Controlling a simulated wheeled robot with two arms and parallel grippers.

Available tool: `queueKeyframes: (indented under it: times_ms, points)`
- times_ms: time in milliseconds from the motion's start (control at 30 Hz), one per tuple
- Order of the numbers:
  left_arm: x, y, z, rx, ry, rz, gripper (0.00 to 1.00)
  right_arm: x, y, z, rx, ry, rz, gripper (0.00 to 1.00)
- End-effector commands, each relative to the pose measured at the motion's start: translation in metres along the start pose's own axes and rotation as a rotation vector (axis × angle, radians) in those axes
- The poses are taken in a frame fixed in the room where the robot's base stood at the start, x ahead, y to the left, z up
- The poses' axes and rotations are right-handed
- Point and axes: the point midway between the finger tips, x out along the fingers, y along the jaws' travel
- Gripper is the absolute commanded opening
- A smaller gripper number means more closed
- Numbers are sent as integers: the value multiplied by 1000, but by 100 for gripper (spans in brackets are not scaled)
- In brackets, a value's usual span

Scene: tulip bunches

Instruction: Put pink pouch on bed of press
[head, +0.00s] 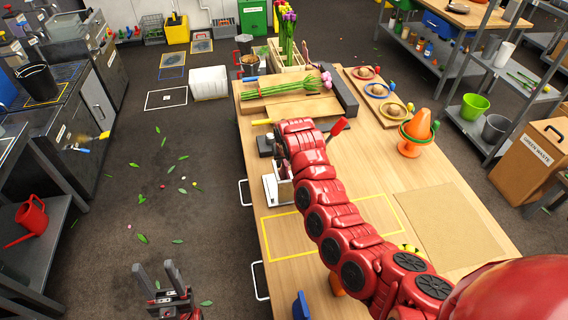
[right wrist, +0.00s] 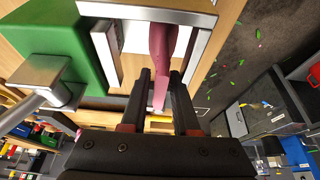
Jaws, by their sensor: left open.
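The pink pouch (right wrist: 161,45) shows in the right wrist view, long and narrow. Its near end is pinched between the fingertips of my right gripper (right wrist: 161,75). The pouch reaches forward to a silver metal frame (right wrist: 205,35) that looks like part of the press; I cannot tell whether it touches it. In the head view, the pale press-like device (head: 272,190) stands at the table's left edge, partly hidden by my red right arm, which also hides the right gripper and pouch. My left gripper (head: 165,282) is open and empty over the floor, left of the table.
A green block (right wrist: 55,50) and a metal bar stand left of the pouch. A yellow outline marks a bare area. Leaves litter the floor.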

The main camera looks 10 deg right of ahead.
Motion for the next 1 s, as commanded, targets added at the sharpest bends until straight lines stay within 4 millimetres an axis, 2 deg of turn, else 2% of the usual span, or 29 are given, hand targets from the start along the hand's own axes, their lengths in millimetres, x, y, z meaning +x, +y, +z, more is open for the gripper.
queueKeyframes:
  times_ms: [167, 600, 800, 1000]
  points:
    - [-9, 0, 2, 0, 0, 0, 50, -23, 0, 0, 8, 7, -5, 29]
    - [-31, 2, 5, 0, 0, 0, 50, -98, 0, 0, 4, 4, -3, 29]
    - [-32, 2, 5, 0, 0, 0, 50, -110, 0, 1, 4, 1, -4, 29]
    - [-32, 2, 5, 0, 0, 0, 50, -111, 0, 1, 4, 0, -3, 29]
